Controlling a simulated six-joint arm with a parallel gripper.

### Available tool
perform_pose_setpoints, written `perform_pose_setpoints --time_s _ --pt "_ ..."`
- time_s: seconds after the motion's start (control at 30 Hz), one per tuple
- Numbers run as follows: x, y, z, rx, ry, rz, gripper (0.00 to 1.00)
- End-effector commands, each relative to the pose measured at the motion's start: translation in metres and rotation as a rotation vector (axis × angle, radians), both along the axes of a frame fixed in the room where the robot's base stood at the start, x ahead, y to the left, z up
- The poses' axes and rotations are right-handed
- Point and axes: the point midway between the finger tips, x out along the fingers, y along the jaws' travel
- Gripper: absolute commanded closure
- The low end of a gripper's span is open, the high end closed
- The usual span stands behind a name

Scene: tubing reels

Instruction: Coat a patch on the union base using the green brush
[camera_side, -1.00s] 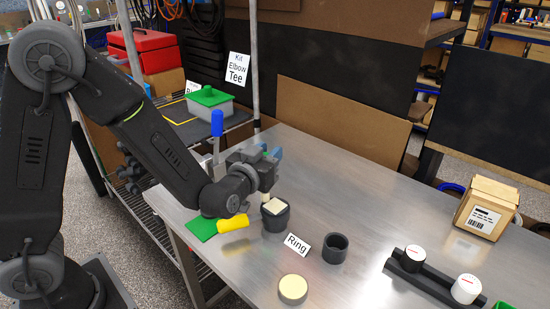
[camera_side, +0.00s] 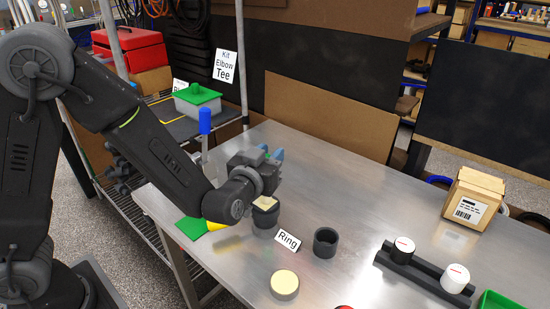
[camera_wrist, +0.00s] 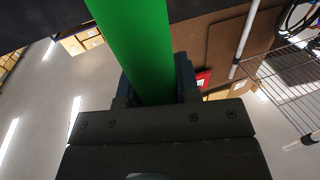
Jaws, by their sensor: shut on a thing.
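My gripper (camera_side: 270,161) is shut on the green brush, whose handle (camera_wrist: 138,45) fills the middle of the wrist view between the jaws. In the side view only a bit of green shows at the jaws. Below my gripper stands a dark round cup-like fitting (camera_side: 265,221), which looks like the union base. A pale, squarish piece (camera_side: 264,203), probably the brush head, is at its top. I cannot tell whether it touches the rim or sits inside. The coated patch, if any, is hidden.
A dark open ring (camera_side: 325,243) stands beside the "Ring" card (camera_side: 288,240). A round cream-topped pot (camera_side: 285,284) is in front. A green mat (camera_side: 190,228) with a yellow item (camera_side: 216,227) lies left. A black rack (camera_side: 420,275) holds two white-topped pieces.

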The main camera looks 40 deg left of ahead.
Motion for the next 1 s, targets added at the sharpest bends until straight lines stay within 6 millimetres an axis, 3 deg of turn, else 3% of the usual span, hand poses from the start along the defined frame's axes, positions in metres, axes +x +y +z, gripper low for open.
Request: perform_pose_setpoints --time_s 0.37,0.5,1.0 --pt "0.000 0.036 0.000 0.000 0.000 0.004 0.94" --pt "-0.001 0.034 0.024 -0.003 -0.006 0.000 0.94" --pt "0.000 0.033 0.067 -0.001 -0.003 -0.001 0.94"
